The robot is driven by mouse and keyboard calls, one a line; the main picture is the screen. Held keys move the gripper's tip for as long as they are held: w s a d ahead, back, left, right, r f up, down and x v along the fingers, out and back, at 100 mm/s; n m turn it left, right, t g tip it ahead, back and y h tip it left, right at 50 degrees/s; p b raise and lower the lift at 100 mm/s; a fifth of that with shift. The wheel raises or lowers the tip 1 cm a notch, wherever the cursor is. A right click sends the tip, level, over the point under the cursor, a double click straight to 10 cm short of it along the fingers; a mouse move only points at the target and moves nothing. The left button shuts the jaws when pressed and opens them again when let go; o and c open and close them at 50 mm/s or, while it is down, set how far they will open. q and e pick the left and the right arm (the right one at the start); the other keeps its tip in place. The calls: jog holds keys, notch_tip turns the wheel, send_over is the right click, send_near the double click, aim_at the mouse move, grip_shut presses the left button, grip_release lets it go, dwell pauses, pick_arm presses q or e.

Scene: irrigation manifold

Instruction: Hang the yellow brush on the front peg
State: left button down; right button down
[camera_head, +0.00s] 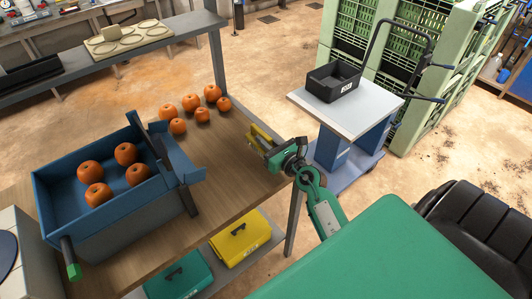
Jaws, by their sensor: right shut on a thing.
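My right gripper (264,141) reaches over the right edge of the wooden tabletop (225,155), its green arm coming up from the lower right. It is shut on a small yellow thing, which I take for the yellow brush (258,132). The gripper hides part of it, and its bristles cannot be made out. It looks to be above the table's right edge; its exact height is unclear. I cannot pick out the front peg. My left gripper is not in view.
A blue bin (50,192) with several orange fruits stands on the table's left. More orange fruits (202,115) lie loose behind. A grey post (217,60) rises at the back. A cart (362,115) with a black tray (334,82) stands right. A yellow case (243,238) sits below.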

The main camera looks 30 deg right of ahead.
notch_tip(320, 180, down, 4)
jog(key=shift+f+b, duration=0.2)
jog(key=shift+b, duration=0.8)
jog(key=shift+f, duration=0.2)
jog(key=c, duration=1.4)
grip_release()
jog(key=shift+r, duration=0.1)
